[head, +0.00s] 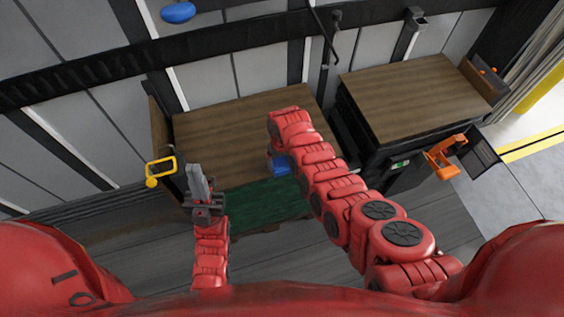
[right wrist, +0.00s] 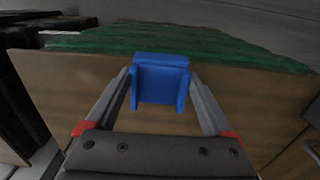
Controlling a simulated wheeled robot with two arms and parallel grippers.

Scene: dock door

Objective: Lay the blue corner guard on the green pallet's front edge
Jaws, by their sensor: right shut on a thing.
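The blue corner guard (right wrist: 160,80) is between the two fingers of my right gripper (right wrist: 160,84), which is shut on it. In the right wrist view the guard overlaps the line where a brown wooden surface meets the green pallet (right wrist: 190,42). I cannot tell whether it touches either. In the head view the guard (head: 281,164) shows partly behind my right arm, at the far side of the green pallet (head: 262,202). My left gripper (head: 198,180) is at the pallet's left end, seemingly empty; its finger gap is unclear.
A brown wooden top (head: 225,130) lies behind the pallet. A black cabinet with a wooden top (head: 410,100) stands to the right, with an orange part (head: 445,155) on its side. A yellow handle (head: 160,170) is at the left. Open grey floor lies in front.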

